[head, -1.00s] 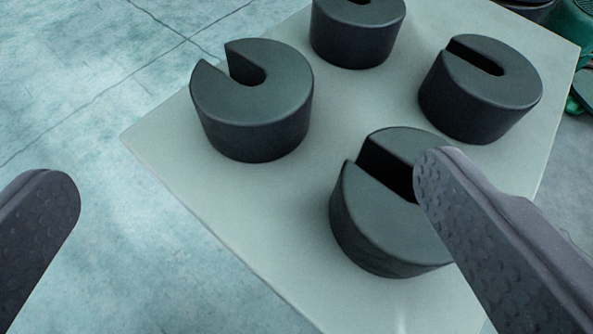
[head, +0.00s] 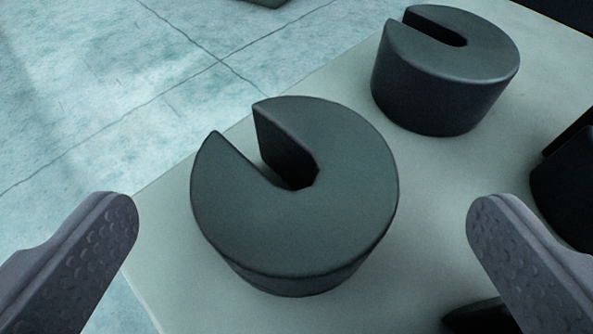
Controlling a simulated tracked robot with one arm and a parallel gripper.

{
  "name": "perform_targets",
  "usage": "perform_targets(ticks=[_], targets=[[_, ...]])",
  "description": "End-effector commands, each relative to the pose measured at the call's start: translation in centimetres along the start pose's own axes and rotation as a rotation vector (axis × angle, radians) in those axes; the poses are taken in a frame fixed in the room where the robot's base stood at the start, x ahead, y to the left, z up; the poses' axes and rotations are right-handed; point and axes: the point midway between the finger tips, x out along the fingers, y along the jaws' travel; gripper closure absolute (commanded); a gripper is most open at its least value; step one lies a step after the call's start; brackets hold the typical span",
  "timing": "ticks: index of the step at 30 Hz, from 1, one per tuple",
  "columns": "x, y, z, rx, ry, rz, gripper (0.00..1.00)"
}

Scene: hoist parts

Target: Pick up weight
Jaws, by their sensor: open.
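A dark grey slotted weight (head: 340,225) stands upright on a pale board, near the board's left edge. Its slot opens toward the upper left. My gripper (head: 303,215) is open, with one finger on each side of this weight in the picture. Clear gaps show between the weight and both fingers, and the gripper is empty. A second slotted weight (head: 445,85) stands at the upper right. Parts of two more dark weights show at the right edge (head: 568,185) and at the bottom right (head: 480,317), the latter partly hidden by the right finger.
The pale board (head: 440,180) carries the weights. Its left edge runs diagonally, with a bluish tiled floor (head: 90,110) beyond it. A dark object lies on the floor at the top edge, mostly cut off.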

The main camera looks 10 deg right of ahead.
Motion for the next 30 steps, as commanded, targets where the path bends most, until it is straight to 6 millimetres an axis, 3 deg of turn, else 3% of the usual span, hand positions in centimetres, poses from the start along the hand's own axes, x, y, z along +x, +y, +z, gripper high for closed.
perform_targets(ticks=[9,17,27,30], targets=[[4.0,-0.3,0.6,-0.001,0.0,0.0,0.0],[4.2,-0.3,0.5,-0.001,-0.002,0.0,0.0],[4.2,-0.3,0.5,-0.001,-0.002,0.0,0.92],[4.2,-0.3,0.4,0.0,0.0,-0.001,0.92]])
